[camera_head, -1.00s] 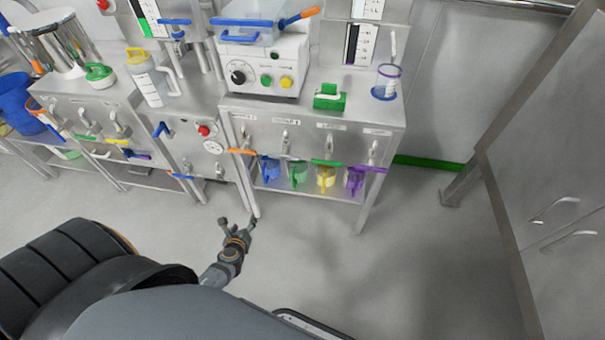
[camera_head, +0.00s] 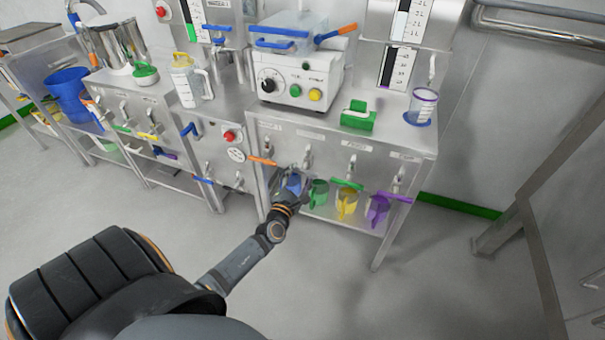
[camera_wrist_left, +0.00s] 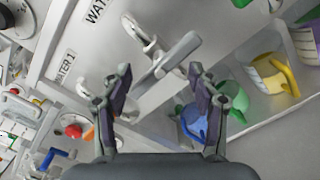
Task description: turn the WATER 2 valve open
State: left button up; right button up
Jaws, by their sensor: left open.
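The WATER 2 valve (camera_wrist_left: 174,58) is a metal tap with a grey bar handle, under a label cut off to "WAT" in the left wrist view. It is mounted on the steel bench front, and its tap also shows in the head view (camera_head: 307,157). My left gripper (camera_wrist_left: 160,72) is open. Its fingers lie to either side of the grey handle, which slants across the gap; I see no grip on it. In the head view my left gripper (camera_head: 290,187) is just below the tap and hides part of the handle. My right gripper is not in view.
The WATER 1 tap's orange handle (camera_head: 262,161) is close on the left. Green (camera_head: 346,183) and purple (camera_head: 393,196) tap handles are to the right. Blue (camera_wrist_left: 194,122), green (camera_head: 319,193), yellow (camera_head: 347,203) and purple (camera_head: 377,209) jugs stand on the shelf below.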

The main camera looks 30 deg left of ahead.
aim_at(304, 169)
pick_arm(q)
jog(key=shift+x, duration=1.2)
jog(key=shift+c, duration=0.5)
